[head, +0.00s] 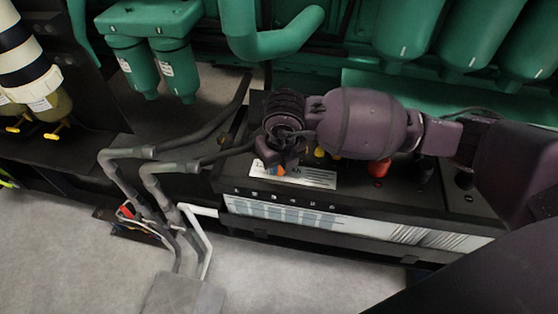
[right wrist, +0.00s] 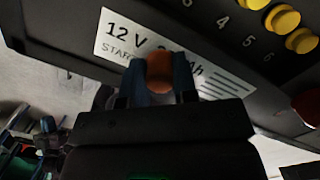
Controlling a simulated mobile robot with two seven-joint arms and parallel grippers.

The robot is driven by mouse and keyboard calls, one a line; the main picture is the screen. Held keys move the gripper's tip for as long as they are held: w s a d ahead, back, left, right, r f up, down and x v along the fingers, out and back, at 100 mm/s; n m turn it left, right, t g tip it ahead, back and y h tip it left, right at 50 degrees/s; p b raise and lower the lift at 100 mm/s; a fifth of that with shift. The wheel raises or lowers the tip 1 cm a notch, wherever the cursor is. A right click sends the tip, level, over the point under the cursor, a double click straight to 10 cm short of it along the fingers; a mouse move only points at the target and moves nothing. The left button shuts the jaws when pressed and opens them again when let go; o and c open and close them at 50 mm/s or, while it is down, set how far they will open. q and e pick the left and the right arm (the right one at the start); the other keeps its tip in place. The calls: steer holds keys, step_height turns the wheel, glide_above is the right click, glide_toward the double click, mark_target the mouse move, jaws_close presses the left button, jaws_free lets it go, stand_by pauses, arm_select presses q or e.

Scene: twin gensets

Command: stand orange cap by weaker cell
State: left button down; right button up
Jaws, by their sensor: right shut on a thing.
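My right gripper (head: 270,165) is over the left end of the black battery (head: 450,195) in the head view. In the right wrist view its blue fingertips (right wrist: 160,80) are shut on an orange cap (right wrist: 160,71). The cap is in front of the white "12 V" label (right wrist: 125,35); I cannot tell whether it touches the battery top. Yellow cell caps (right wrist: 282,19) sit in a row beside printed numbers, with 4, 5 and 6 readable. The gripper and wrist hide part of the row in the head view. My left gripper is not in view.
A red terminal cover (head: 379,168) stands on the battery top right of the yellow caps. Grey pipes (head: 150,170) run close to the battery's left end. Green engine parts (head: 270,35) rise behind. Grey floor (head: 60,240) is open at the front left.

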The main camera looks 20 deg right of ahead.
mark_target(282, 174)
steer(key=shift+f, duration=0.15)
steer(key=o, duration=0.9)
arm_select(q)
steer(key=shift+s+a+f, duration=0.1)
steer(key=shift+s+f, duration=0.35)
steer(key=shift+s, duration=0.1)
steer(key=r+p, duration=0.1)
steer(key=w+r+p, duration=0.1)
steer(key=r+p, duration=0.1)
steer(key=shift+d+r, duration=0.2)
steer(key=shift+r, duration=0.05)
arm_select(e)
step_height(282, 174, up, 12)
steer(key=s, duration=0.1)
steer(key=shift+s, duration=0.25)
